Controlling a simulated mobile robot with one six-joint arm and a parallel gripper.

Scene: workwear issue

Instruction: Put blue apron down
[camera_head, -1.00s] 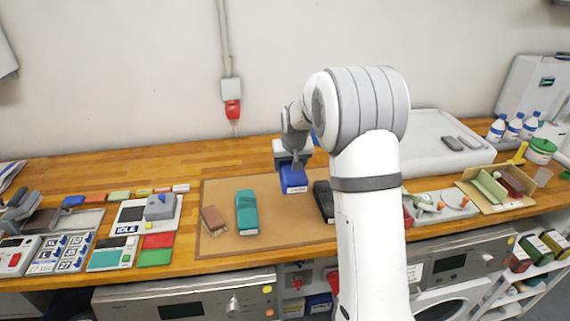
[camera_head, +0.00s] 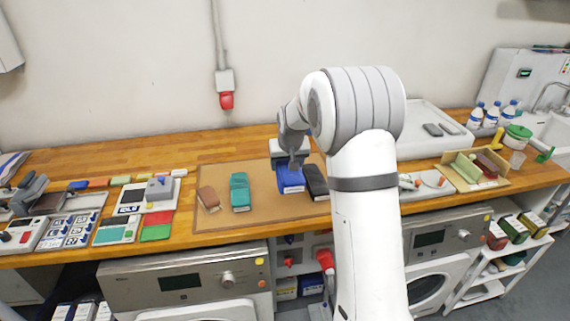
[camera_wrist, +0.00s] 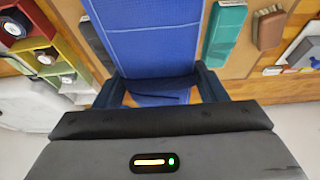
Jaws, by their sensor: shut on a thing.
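The blue apron (camera_head: 291,181) is a folded blue bundle with a white label at its front end. My gripper (camera_head: 292,163) is shut on it from above, over the brown mat (camera_head: 265,212). In the wrist view the blue apron (camera_wrist: 155,45) fills the space between the two dark fingers of my gripper (camera_wrist: 160,92). It lies between a teal folded bundle (camera_head: 240,192) on its left and a black folded bundle (camera_head: 316,182) on its right in the head view. I cannot tell whether it touches the mat.
Label devices and a keypad (camera_head: 75,230) stand farther left. A white tray (camera_head: 425,140) is behind my arm. The mat's front strip is bare.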

